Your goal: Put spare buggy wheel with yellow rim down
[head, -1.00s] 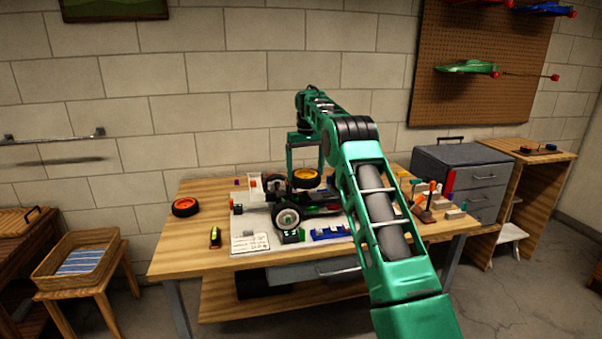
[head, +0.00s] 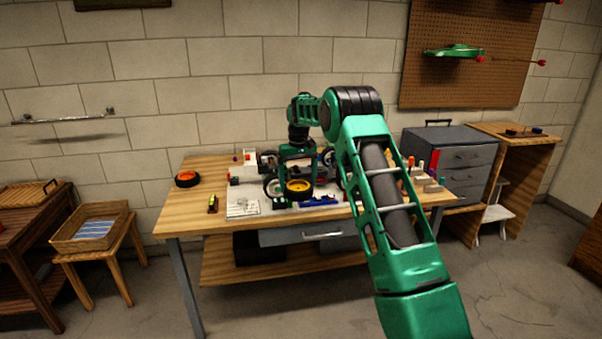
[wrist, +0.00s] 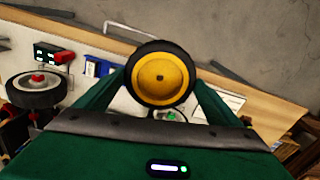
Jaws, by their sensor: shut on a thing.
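The spare buggy wheel with a yellow rim (head: 299,189) is a black tyre around a yellow hub. My gripper (head: 297,180) is shut on it and holds it over the front part of the workbench (head: 185,218). In the wrist view the wheel (wrist: 160,75) sits between the two green fingers, its yellow face toward the camera. The wheel covers part of the bench below, so I cannot tell the gap beneath it.
A wheel with an orange rim (head: 187,179) lies at the bench's left. A white sheet (head: 243,208) and a small yellow-black object (head: 213,204) lie near the front. White-rimmed wheels (head: 272,187) stand behind my gripper. The bench's left part has bare wood.

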